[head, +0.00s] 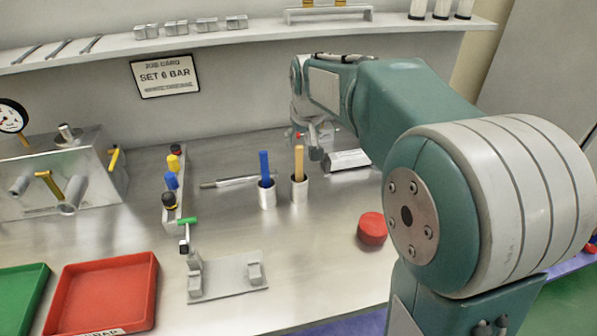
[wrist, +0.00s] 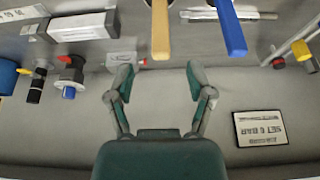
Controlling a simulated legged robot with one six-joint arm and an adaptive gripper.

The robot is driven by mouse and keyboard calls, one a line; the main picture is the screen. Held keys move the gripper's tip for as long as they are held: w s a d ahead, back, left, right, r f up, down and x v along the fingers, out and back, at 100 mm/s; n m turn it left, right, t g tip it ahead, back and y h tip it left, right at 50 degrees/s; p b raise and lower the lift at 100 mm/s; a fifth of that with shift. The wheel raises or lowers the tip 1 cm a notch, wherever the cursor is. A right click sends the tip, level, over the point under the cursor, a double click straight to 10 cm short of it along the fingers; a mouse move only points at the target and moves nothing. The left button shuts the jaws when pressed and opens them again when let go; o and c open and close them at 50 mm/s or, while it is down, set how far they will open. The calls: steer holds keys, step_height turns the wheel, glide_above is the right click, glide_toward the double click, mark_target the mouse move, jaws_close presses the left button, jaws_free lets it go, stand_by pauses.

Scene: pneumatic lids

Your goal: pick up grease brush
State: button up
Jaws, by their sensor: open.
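Two handled tools stand upright in small metal cups on the bench, one with a blue handle (head: 265,166) and one with a tan wooden handle (head: 299,162). Their lower ends are hidden in the cups, so I cannot tell which is the grease brush. My gripper (head: 315,140) is behind the tan handle, near the back of the bench. In the wrist view, my gripper (wrist: 161,78) is open and empty. The tan handle (wrist: 160,30) lies ahead of the gap between the fingers, apart from them. The blue handle (wrist: 230,28) is to its right.
A red round tin (head: 372,229) and a grey bracket plate (head: 228,280) are nearer the front. A silver rod tool (head: 230,181) lies left of the cups. A valve strip (head: 173,190) and red tray (head: 103,292) are farther left. The shelf (head: 250,35) runs above the bench.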

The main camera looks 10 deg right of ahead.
mark_target(299, 147)
steer(key=x, duration=0.5)
steer(key=shift+w+a+f, duration=0.1)
steer(key=shift+w+f, duration=0.05)
steer(key=shift+w, duration=0.1)
jaws_close()
